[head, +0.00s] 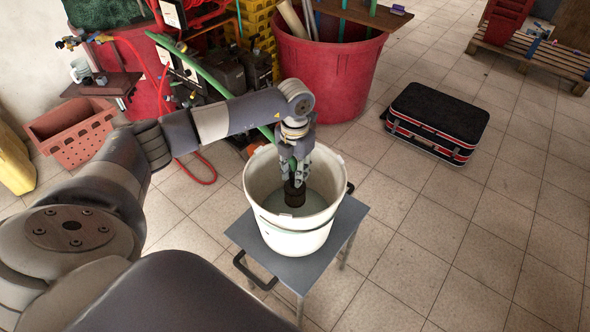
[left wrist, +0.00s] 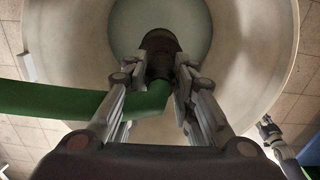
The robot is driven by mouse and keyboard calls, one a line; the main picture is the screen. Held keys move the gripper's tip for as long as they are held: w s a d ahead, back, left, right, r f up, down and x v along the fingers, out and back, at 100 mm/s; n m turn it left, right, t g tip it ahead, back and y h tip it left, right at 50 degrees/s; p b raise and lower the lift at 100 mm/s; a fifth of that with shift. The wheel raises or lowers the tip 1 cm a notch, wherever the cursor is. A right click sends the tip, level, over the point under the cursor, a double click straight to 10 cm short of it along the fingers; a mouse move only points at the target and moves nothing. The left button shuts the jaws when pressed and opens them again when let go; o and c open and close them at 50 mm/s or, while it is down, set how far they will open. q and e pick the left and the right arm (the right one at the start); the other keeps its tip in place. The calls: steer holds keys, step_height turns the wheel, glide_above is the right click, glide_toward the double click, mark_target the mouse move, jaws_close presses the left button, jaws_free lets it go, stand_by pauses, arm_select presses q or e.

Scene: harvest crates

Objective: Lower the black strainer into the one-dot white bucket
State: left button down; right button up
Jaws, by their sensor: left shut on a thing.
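The black strainer (head: 295,194) hangs roughly upright inside the white bucket (head: 296,242), below the rim and near the middle. It also shows in the left wrist view (left wrist: 160,44), on the end of a green hose (left wrist: 60,101). My left gripper (head: 296,178) is shut on the strainer at its hose end, with its fingers inside the bucket mouth. Pale liquid or a pale bottom shows below the strainer; I cannot tell if they touch. No dot mark shows on the bucket's visible side.
The bucket stands on a small grey table (head: 340,222). A large red tub (head: 330,78) is behind it, a black and red case (head: 436,120) lies at the right, and an orange crate (head: 75,135) is at the left. The tiled floor at front right is clear.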

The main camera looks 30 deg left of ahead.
mark_target(295, 192)
arm_select(q)
steer(key=shift+f+b, duration=1.2)
steer(key=shift+f, duration=0.6)
steer(key=shift+f+b, duration=2.05)
steer(key=shift+f, duration=0.75)
steer(key=shift+f+b, duration=0.5)
steer(key=shift+f, duration=0.4)
steer(key=shift+f+b, duration=0.5)
steer(key=shift+b, duration=0.05)
steer(key=shift+f+b, duration=0.8)
steer(key=shift+f, duration=0.3)
steer(key=c, duration=1.2)
jaws_free()
steer(key=shift+c, duration=0.2)
